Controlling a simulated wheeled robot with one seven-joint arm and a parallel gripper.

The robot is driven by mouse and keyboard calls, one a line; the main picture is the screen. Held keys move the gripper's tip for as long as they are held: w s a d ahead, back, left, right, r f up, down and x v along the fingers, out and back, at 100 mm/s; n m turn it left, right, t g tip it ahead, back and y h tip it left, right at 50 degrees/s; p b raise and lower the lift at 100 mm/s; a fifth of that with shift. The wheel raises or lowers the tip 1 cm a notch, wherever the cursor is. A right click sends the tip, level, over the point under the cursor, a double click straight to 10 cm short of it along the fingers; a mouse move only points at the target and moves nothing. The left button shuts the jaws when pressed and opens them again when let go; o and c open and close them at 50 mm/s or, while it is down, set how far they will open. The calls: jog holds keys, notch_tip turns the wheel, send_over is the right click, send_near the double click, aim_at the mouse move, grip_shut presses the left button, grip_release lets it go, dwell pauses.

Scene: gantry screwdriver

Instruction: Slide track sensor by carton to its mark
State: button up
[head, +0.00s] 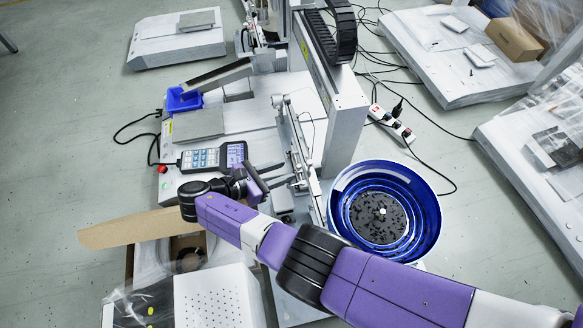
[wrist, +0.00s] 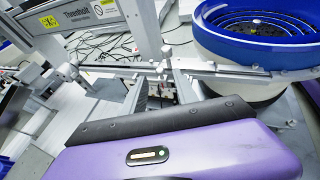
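The feed track (head: 302,152) is a narrow metal rail beside the gantry, and it also crosses the wrist view (wrist: 225,72). Small fittings sit on it, including a bracket (wrist: 166,55) in the wrist view; I cannot tell for certain which is the track sensor, and no mark can be made out. The open carton (head: 187,252) lies left of the track in the head view, its brown flap (head: 140,228) spread out to the left. My gripper (head: 262,180) is above the machine base, left of the track and above the carton's level.
A blue bowl feeder (head: 436,215) stands right of the track. The handheld controller (head: 212,157) lies behind my gripper, with a blue bin (head: 183,100) farther back. A white perforated box (head: 215,298) is at front. Cables and a power strip (head: 391,124) lie on the floor.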

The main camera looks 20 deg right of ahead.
aim_at(298, 166)
jog(key=shift+b+x, duration=0.3)
jog(key=shift+x, duration=1.8)
jog(key=shift+c, duration=0.3)
grip_shut()
